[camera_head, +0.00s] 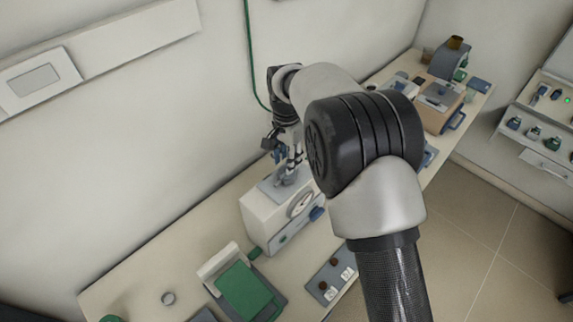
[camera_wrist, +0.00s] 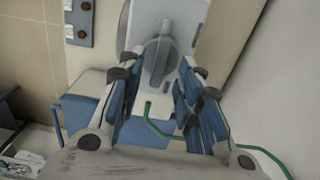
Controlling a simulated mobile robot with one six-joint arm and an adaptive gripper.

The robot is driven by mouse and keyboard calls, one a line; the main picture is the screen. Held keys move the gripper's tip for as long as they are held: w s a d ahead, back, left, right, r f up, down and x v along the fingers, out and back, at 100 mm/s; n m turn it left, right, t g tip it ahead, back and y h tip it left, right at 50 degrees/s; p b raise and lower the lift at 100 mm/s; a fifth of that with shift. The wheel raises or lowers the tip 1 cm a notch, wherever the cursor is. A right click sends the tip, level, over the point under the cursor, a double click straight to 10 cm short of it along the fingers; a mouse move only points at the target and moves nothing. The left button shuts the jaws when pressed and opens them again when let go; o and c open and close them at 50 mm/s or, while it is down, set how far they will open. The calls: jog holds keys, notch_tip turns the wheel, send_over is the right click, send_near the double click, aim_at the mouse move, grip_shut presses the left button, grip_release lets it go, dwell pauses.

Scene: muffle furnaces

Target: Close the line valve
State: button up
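My gripper (camera_head: 285,172) points down above a pale box (camera_head: 268,220) with a round dial, on the bench near the wall. In the wrist view my gripper (camera_wrist: 158,72) is open, its two fingers with blue pads well apart. A grey rounded part with a raised handle-like ridge (camera_wrist: 157,58) shows between the fingertips on a pale body; it looks like the line valve, but I cannot be sure. I see no clear contact with it.
A green hose (camera_head: 250,55) hangs down the wall; a green line (camera_wrist: 165,135) also runs between the fingers. A panel with two brown knobs (camera_head: 328,270) and a green-topped device (camera_head: 243,290) lie nearby. A brown-and-grey device (camera_head: 438,105) stands farther along the bench.

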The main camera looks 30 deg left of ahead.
jog(key=shift+f, duration=1.5)
jog(key=shift+c, duration=0.2)
grip_shut()
